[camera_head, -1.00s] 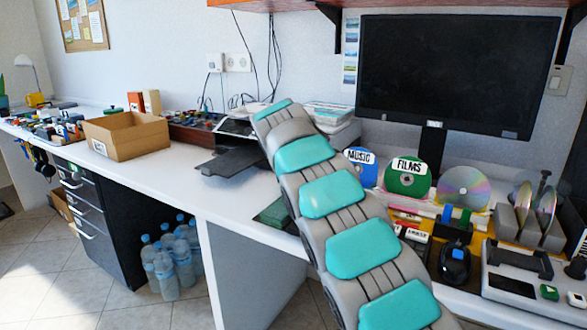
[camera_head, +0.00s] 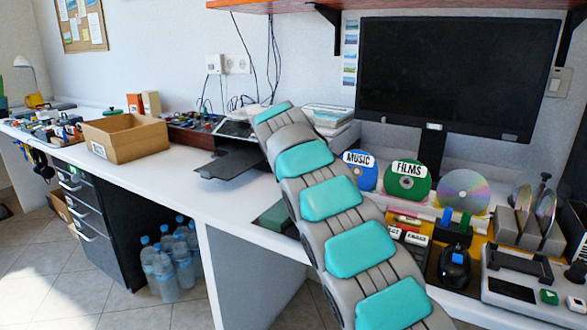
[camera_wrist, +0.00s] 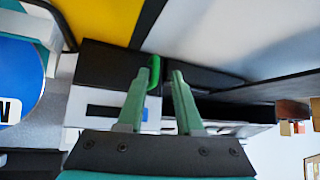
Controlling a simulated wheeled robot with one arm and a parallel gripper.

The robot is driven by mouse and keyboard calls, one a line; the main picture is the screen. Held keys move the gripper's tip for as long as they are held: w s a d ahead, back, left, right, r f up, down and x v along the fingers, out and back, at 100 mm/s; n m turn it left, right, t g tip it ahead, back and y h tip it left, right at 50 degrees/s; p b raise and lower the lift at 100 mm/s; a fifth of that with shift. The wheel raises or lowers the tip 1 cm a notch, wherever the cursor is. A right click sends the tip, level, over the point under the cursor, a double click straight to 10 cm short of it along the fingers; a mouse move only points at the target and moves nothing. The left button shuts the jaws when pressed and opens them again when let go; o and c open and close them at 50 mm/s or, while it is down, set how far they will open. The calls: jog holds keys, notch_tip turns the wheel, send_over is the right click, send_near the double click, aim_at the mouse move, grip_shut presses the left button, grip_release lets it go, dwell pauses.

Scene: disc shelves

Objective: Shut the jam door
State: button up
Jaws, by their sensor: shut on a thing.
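A black panel (camera_wrist: 200,68), which looks like the jam door, runs across the middle of the wrist view on a white and grey machine (camera_wrist: 105,112). A small green handle (camera_wrist: 155,74) stands out from the panel's edge. My gripper (camera_wrist: 161,76) has its two pale green fingers at this handle and is shut on it, with a narrow gap showing between the fingertips. In the head view my grey and teal arm reaches across the desk and hides the gripper, the handle and the panel.
A blue disc (camera_wrist: 18,82) stands close at the left of the wrist view. In the head view a dark printer-like tray (camera_head: 232,162) lies left of my arm. A monitor (camera_head: 450,75), disc stands and a cardboard box (camera_head: 125,140) share the desk (camera_head: 235,205).

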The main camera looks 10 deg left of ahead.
jog(key=shift+o, duration=1.4)
jog(key=shift+a+r, duration=0.25)
jog(key=shift+a, duration=0.25)
jog(key=shift+d, duration=0.15)
jog(key=shift+d+f, duration=0.25)
jog(key=shift+d, duration=0.1)
jog(key=b+v, duration=0.1)
jog(key=v, duration=0.6)
jog(key=shift+s+r, duration=0.3)
jog(key=shift+a, duration=0.1)
